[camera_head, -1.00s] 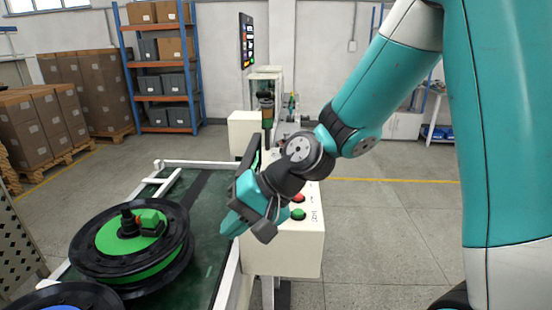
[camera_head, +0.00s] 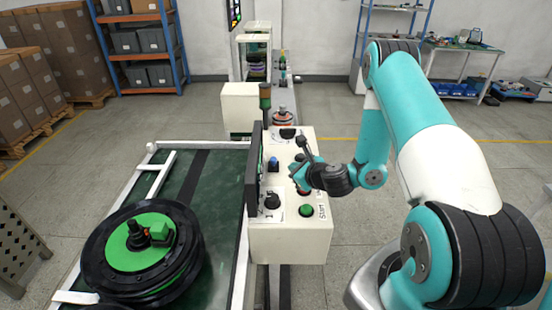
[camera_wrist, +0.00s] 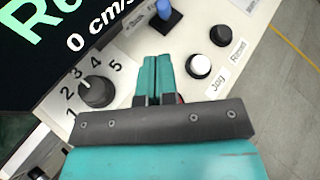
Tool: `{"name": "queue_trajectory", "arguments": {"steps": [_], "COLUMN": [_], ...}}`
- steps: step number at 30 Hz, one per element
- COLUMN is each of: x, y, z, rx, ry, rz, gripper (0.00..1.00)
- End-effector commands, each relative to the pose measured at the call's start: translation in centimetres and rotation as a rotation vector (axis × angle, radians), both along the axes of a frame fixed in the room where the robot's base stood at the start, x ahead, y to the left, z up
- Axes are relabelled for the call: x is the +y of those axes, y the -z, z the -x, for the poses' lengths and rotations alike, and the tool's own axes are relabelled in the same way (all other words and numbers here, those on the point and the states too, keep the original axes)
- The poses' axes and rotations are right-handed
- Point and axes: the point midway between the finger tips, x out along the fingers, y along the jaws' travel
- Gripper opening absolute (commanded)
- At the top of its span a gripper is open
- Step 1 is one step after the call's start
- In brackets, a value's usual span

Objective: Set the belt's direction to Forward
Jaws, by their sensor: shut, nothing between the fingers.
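The control box (camera_head: 290,245) stands beside the belt (camera_head: 222,180) and carries several knobs and buttons. A blue-topped switch (camera_head: 274,164) sits on its panel; it also shows at the top of the wrist view (camera_wrist: 168,18), with small labels beside it that I cannot fully read. My gripper (camera_head: 304,168) is over the right part of the panel, shut and empty. In the wrist view its teal fingers (camera_wrist: 153,68) lie together, apart from the blue switch in the picture. Gripper height above the panel is hard to tell.
A black numbered knob (camera_wrist: 97,92), white Jog button (camera_wrist: 200,65), black Reset button (camera_wrist: 221,35) and green Start button (camera_head: 306,210) surround the gripper. A screen (camera_wrist: 60,40) reading "0 cm/s" rises at the panel's left. A hub motor (camera_head: 140,250) lies on the belt.

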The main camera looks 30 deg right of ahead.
Motion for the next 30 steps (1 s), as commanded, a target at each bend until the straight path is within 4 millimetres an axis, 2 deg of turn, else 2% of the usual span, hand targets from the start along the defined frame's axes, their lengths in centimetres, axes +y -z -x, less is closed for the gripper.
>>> {"name": "queue_trajectory", "arguments": {"steps": [7, 11, 24, 30], "x": [-0.8, -0.8, -0.5, -0.6], "y": [0.0, 0.2, 3.2, 4.1], "z": [0.1, -0.7, -7.2, -8.6], "rx": [0.000, 0.001, 0.000, 0.000], "ry": [0.010, 0.007, 0.002, 0.004], "rz": [0.003, 0.003, 0.005, 0.005], "gripper": [0.00, 0.00, 0.00, 0.00]}}
